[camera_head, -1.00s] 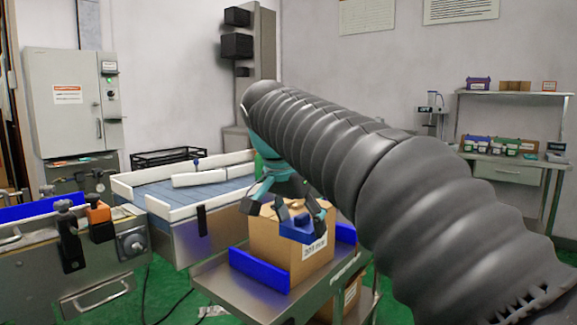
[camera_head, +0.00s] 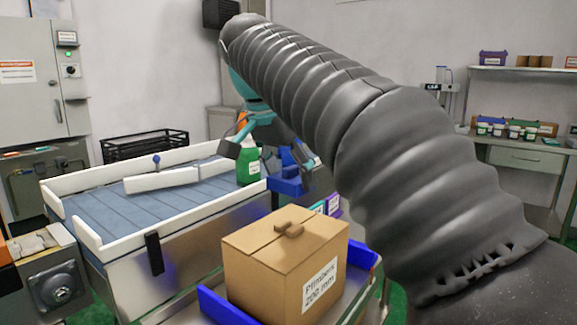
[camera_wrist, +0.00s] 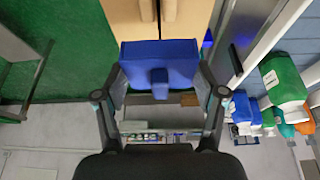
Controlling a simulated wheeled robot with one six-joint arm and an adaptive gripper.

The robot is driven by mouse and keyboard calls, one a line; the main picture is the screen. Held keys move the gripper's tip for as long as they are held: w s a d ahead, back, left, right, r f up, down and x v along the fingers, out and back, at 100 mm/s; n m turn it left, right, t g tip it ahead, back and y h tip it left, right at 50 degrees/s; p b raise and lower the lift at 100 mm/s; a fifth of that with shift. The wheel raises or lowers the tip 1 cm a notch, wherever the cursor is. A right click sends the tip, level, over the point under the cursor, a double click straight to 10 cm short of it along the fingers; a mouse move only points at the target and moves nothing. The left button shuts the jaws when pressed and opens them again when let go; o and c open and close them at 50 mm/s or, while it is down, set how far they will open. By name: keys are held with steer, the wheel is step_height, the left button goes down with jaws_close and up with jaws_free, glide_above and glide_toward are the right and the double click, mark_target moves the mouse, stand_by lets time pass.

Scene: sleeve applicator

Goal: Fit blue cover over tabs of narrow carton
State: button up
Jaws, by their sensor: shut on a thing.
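My gripper (camera_head: 285,165) is shut on the blue cover (camera_head: 286,187), a small block with a knob, and holds it in the air. In the wrist view the cover (camera_wrist: 160,58) sits between the two fingers (camera_wrist: 159,85), with brown cardboard (camera_wrist: 178,14) beyond it. The carton (camera_head: 265,268) stands closed in the lower middle of the head view, with a "200 mm" label on its side. Small brown tabs (camera_head: 289,229) stick up from its top, uncovered. The cover is apart from these tabs, higher in the picture.
Blue side guides (camera_head: 222,306) flank the carton on a metal stand. A conveyor (camera_head: 150,203) with white rails lies to the left. A green bottle (camera_head: 248,166) and a purple box (camera_head: 334,206) are near the gripper. A shelf bench (camera_head: 520,158) stands at the right.

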step_height(320, 180, down, 2)
steer(key=shift+s+a, duration=0.1)
steer(key=shift+f+b, duration=2.35)
steer(key=shift+f, duration=0.2)
steer(key=shift+s+a+f, duration=0.1)
steer(key=shift+s+f, duration=0.05)
steer(key=shift+f, duration=0.35)
stand_by(0.4)
steer(key=o, duration=1.2)
steer(key=shift+r, duration=0.1)
